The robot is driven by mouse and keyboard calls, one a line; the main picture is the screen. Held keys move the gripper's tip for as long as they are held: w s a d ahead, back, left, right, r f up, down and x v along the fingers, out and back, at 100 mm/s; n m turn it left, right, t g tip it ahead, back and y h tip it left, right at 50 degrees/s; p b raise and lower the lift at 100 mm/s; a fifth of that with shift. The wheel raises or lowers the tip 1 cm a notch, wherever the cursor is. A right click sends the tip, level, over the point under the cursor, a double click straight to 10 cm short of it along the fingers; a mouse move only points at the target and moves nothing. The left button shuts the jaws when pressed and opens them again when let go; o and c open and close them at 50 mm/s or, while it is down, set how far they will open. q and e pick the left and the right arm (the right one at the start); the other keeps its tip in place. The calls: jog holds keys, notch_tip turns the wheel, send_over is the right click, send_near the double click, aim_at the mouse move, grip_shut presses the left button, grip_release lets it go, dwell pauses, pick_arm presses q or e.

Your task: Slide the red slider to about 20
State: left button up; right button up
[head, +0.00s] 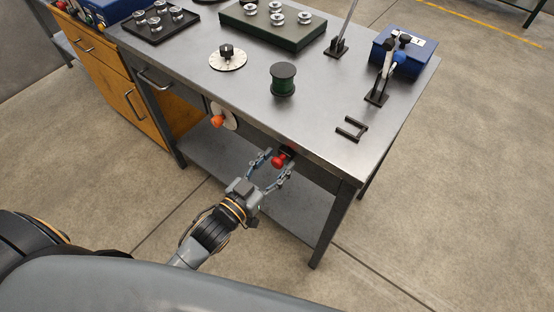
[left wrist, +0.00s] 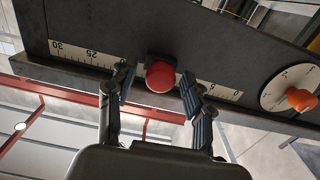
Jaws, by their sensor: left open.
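The red slider (head: 278,161) is a round red knob on the front edge of the grey metal table. In the left wrist view the slider (left wrist: 160,77) sits in a dark mount over a white scale (left wrist: 75,51). It stands between the 25 mark on its left and the 5 mark on its right; the numbers between are hidden by the fingers and the knob. My left gripper (head: 275,165) is open, with one finger on each side of the knob. In the left wrist view a small gap shows between the knob and each finger. My right gripper is not in view.
An orange knob on a white dial (head: 230,121) is on the same front edge to the left. On the tabletop are a green spool (head: 283,79), a black-knobbed dial (head: 228,57) and a black bracket (head: 351,128). A lower shelf (head: 215,160) lies under the table.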

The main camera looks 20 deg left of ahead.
pick_arm(q)
jog(key=shift+w+d, duration=0.15)
jog(key=shift+w, duration=0.15)
grip_shut()
jog(key=d, duration=0.1)
jog(key=s+d, duration=0.1)
jog(key=d, duration=0.2)
jog(key=shift+s+d+p, duration=0.3)
jog(key=shift+s+p, duration=0.05)
jog(key=shift+p, duration=0.05)
grip_release()
jog(key=shift+a, duration=0.2)
jog(key=v, duration=1.2)
